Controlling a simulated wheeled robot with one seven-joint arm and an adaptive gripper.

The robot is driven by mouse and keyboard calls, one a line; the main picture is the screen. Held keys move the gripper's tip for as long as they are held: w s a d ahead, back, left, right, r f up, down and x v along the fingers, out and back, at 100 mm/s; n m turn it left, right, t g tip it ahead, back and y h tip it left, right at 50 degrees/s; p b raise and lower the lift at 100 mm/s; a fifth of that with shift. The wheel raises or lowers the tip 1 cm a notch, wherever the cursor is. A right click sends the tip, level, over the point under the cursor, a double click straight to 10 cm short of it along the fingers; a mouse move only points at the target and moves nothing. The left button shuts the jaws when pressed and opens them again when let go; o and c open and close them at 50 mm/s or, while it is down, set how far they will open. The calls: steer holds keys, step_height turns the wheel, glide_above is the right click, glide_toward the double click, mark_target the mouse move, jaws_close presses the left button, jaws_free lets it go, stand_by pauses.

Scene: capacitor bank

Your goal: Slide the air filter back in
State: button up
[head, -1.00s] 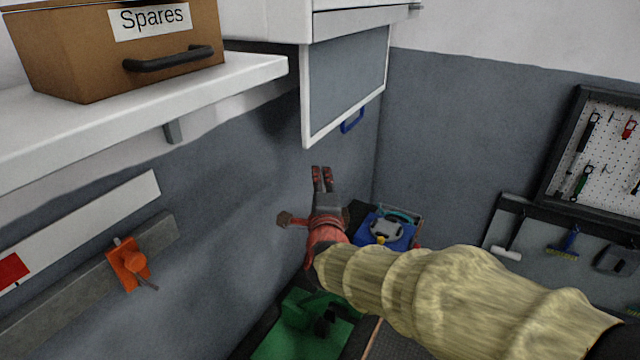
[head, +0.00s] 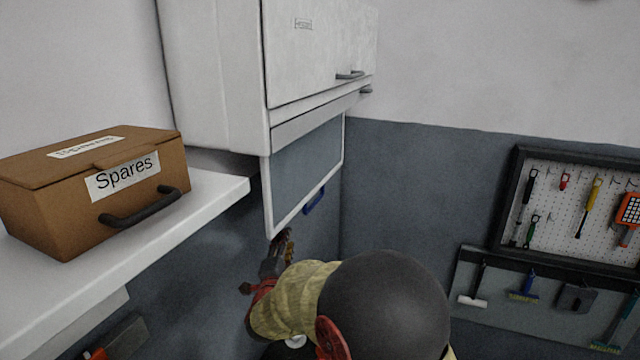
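A flat grey panel in a white frame (head: 307,168), which looks like the air filter, hangs below the white wall cabinet (head: 315,50). A blue handle (head: 314,201) is on its lower edge. Its upper edge meets a grey strip under the cabinet; whether it sits in a slot I cannot tell. My gripper (head: 281,238) is just below the near lower corner of the panel, left of and below the blue handle, with its fingers pointing up. Its fingers are small and dark here, and I cannot tell their gap. My arm hides much of the area below.
A brown Spares box (head: 95,190) stands on a white shelf (head: 215,190) at the left. At the right wall are a tool pegboard (head: 560,210) and a rail with brushes (head: 590,290). The wall right of the panel is clear.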

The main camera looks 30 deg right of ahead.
steer(key=d+r+n+g+h, duration=0.1)
steer(key=d+r+n+h, duration=0.2)
steer(key=d+r+h, duration=0.15)
steer(key=n+g+h, duration=0.2)
steer(key=h, duration=0.2)
glide_toward(321, 195)
steer(key=w+d, duration=0.1)
steer(key=d, duration=0.1)
steer(key=shift+a+r+n+h+p, duration=0.15)
steer(key=shift+r+n+h+p, duration=0.15)
steer(key=shift+r+n, duration=0.4)
steer(key=shift+w+d+r, duration=0.2)
steer(key=shift+d, duration=0.15)
steer(key=p+x, duration=0.1)
steer(key=x, duration=0.6)
steer(key=shift+a+p, duration=0.1)
steer(key=shift+p, duration=0.25)
steer(key=shift+t, duration=0.3)
steer(key=c, duration=0.4)
steer(key=shift+w+f, duration=0.1)
steer(key=shift+f, duration=0.05)
jaws_close()
